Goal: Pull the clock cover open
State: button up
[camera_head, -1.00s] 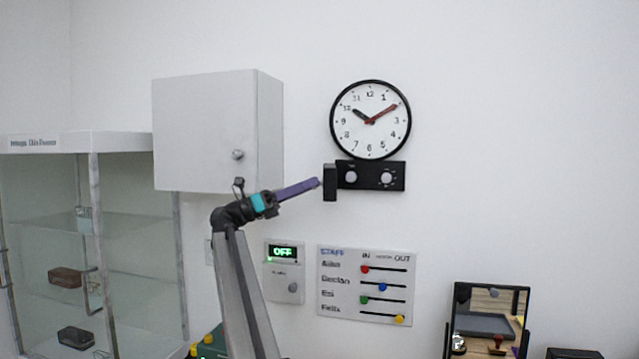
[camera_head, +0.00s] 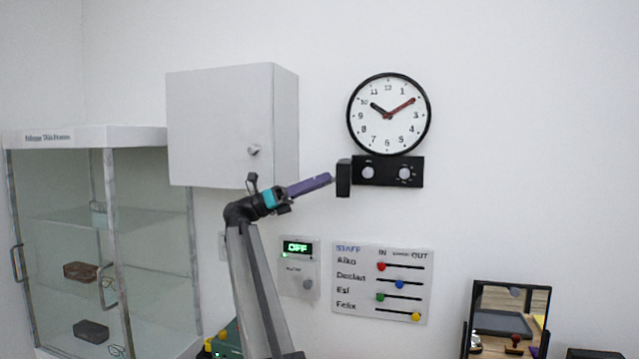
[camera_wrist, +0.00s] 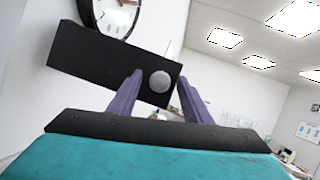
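The round clock (camera_head: 389,114) hangs on the white wall, black-rimmed with a white face and a red hand. Below it is a black panel (camera_head: 388,183) with two pale knobs. A narrow black flap (camera_head: 343,178) stands out at the panel's left end. My gripper (camera_head: 331,178) is just left of the flap; touching or apart cannot be told. In the wrist view my gripper (camera_wrist: 159,77) has its two purple fingers apart, with nothing visibly held. A black plate (camera_wrist: 100,60) and one round knob (camera_wrist: 160,82) show beyond them; the second knob is not visible there.
A white wall cabinet (camera_head: 220,125) is left of the clock, above my arm. A glass display case (camera_head: 65,137) stands at far left. An OFF display box (camera_head: 299,270) and a staff slider board (camera_head: 382,282) are below. The wall right of the clock is bare.

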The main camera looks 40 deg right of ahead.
jog(key=shift+w, duration=0.1)
jog(key=b+v, duration=0.1)
jog(key=v, duration=1.2)
jog(key=shift+a+f+b, duration=0.2)
jog(key=shift+a+b, duration=0.1)
jog(key=shift+w, duration=0.15)
